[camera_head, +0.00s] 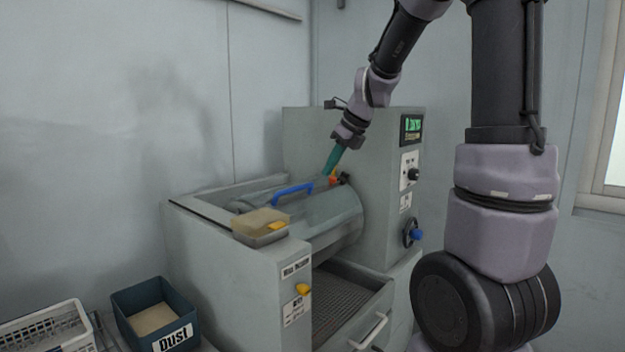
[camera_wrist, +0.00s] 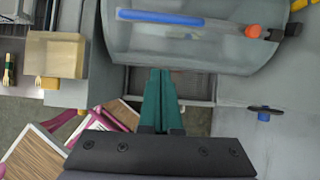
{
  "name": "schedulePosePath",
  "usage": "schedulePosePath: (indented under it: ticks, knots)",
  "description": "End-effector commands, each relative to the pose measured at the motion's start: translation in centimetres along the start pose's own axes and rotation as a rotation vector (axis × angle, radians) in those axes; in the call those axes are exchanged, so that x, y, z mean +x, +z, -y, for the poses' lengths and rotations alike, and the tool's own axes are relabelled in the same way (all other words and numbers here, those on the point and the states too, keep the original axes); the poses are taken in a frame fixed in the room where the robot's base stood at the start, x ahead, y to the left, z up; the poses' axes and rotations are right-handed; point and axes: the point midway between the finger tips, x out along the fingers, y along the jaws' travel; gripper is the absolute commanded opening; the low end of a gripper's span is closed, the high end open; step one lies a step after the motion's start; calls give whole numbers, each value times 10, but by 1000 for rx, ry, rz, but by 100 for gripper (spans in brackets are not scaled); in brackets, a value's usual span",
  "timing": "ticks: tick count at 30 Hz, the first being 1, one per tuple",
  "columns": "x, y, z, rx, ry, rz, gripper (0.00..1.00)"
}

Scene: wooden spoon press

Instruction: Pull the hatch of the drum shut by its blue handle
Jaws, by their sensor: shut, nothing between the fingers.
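The drum (camera_head: 335,215) is a grey cylinder set in the machine, and it also shows in the wrist view (camera_wrist: 190,45). Its hatch carries a blue handle (camera_head: 292,193), a long bar that shows at the top of the wrist view (camera_wrist: 160,17). My gripper (camera_head: 331,168) has green fingers, pressed together and empty, above the drum and to the right of the handle in the head view. In the wrist view my gripper (camera_wrist: 160,75) points at the drum's lower edge, apart from the handle. I cannot tell how far the hatch stands open.
A tan block on a small tray (camera_head: 260,222) sits on the machine's left housing. A control panel (camera_head: 410,160) and blue knob (camera_head: 415,235) are at right. An open drawer (camera_head: 350,310) is below the drum. A dust bin (camera_head: 155,310) and white basket (camera_head: 45,328) stand at left.

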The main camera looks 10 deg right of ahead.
Motion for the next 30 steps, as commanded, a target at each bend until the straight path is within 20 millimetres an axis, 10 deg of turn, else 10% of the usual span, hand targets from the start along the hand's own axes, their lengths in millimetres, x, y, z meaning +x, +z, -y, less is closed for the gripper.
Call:
schedulePosePath:
  ticks: [15, 30]
  knots:
    - [99, -1, 0, 9, 5, -4, 0]
    - [106, 39, 0, 9, 3, -1, 0]
